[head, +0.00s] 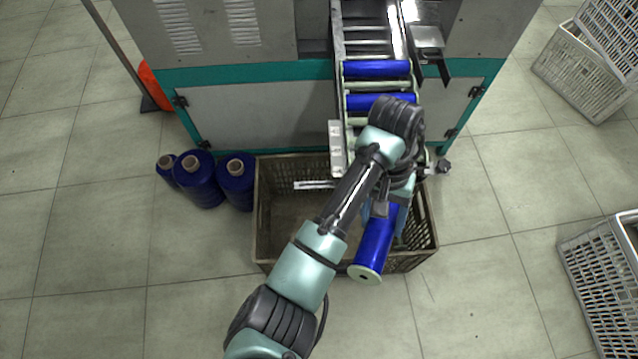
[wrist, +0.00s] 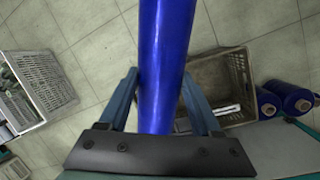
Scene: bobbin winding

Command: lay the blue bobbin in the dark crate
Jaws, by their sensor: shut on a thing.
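A blue bobbin (head: 376,243) with a pale end flange is held in my gripper (head: 384,212), over the right part of the dark crate (head: 300,164). In the wrist view the bobbin (wrist: 165,60) runs between the two fingers of my gripper (wrist: 165,100), which are shut on it. Its near end reaches past the crate's front rim in the head view. The crate (wrist: 213,66) also shows in the wrist view, beside and below the bobbin. My arm hides part of the crate's inside; a pale strip (head: 314,185) lies at its back.
Two more blue bobbins (head: 376,69) lie on the machine's chute (head: 365,40) behind the crate. Blue thread cones (head: 203,180) stand left of the crate. Pale crates (head: 575,75) stand at the right, another (head: 605,275) lower right. The floor in front is clear.

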